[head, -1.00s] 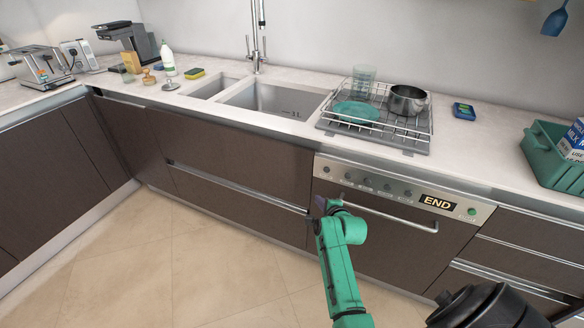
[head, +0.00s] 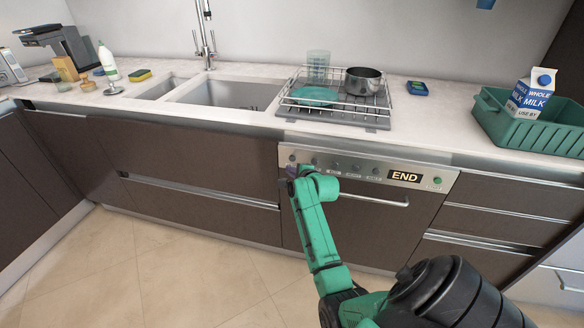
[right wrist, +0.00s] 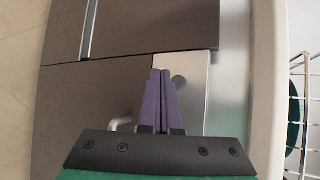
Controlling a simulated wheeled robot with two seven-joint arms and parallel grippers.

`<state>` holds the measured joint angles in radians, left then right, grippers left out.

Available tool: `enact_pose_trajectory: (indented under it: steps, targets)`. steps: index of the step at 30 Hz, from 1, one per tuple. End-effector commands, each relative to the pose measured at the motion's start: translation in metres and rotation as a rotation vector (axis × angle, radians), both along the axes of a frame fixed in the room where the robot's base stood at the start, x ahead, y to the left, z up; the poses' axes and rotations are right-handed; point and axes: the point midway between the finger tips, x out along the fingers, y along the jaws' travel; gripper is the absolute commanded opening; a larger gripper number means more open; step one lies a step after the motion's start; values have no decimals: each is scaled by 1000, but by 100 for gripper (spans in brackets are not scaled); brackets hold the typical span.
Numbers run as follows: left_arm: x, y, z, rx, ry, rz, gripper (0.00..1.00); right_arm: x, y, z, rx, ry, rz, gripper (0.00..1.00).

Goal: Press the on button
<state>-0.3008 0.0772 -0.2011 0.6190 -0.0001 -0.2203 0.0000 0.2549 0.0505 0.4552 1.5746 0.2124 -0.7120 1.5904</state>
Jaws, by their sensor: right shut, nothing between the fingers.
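A dishwasher (head: 345,230) is built in under the counter. Its steel control panel (head: 350,164) has a row of several round buttons, a display (head: 405,176) reading "END", and a green button (head: 437,180) at the right end. No label shows which one is the on button. My right gripper (head: 289,172) is in front of the panel's left end, far from the green button. In the right wrist view its purple fingers (right wrist: 161,75) are shut and empty, pointing at the panel, beside a round grey button (right wrist: 179,82). Touching or apart, I cannot tell. My left gripper is out of view.
The dishwasher's bar handle (head: 375,200) juts out below the panel. Above, the counter holds a dish rack (head: 335,120) with a pot, and a green crate (head: 540,138) with a milk carton (head: 530,94). Drawers flank the dishwasher.

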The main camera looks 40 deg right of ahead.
Motion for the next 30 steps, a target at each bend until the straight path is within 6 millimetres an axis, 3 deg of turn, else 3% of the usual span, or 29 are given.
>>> enact_pose_trajectory:
  steps: [7, 30]
  targets:
    - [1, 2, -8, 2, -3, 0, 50, 13, -18, 0, 2, 1, 1, 0]
    - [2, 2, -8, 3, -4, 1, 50, 14, -19, 0, 2, 1, 1, 0]
